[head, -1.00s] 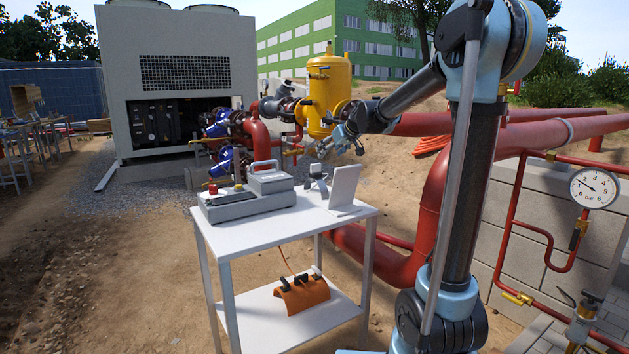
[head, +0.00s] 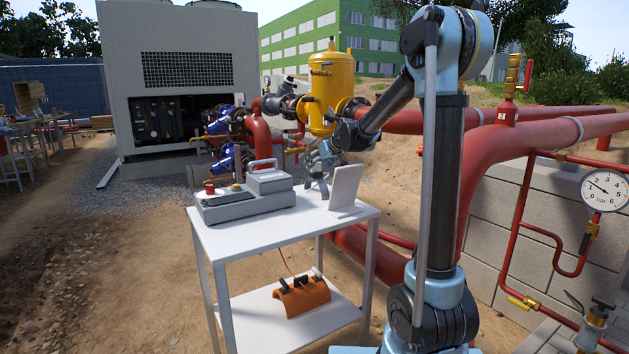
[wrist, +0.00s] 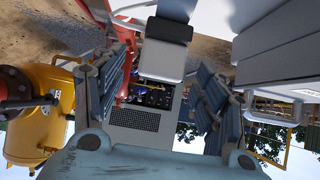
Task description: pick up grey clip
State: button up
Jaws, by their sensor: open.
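The grey clip (head: 318,184) stands on the white table between the grey instrument case and an upright white panel. It is small and partly covered by my gripper in the head view. My gripper (head: 322,162) is right at the clip, just above it. In the wrist view, which is upside down, my gripper (wrist: 160,75) is open, with one finger on each side. A dark and light grey block (wrist: 164,60), which looks like the clip, shows between the fingers with gaps on both sides. Whether either finger touches it is not clear.
The grey instrument case (head: 243,205) with a handle lies left of the clip. The white panel (head: 345,186) stands close on its right. The white table (head: 280,248) has bare room at its front. An orange item (head: 302,297) is on the lower shelf. Red pipes (head: 490,165) run behind my arm.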

jog(key=shift+x, duration=1.2)
jog(key=c, duration=1.5)
notch_tip(320, 180, up, 18)
jog(key=shift+r, duration=0.1)
jog(key=shift+c, duration=0.2)
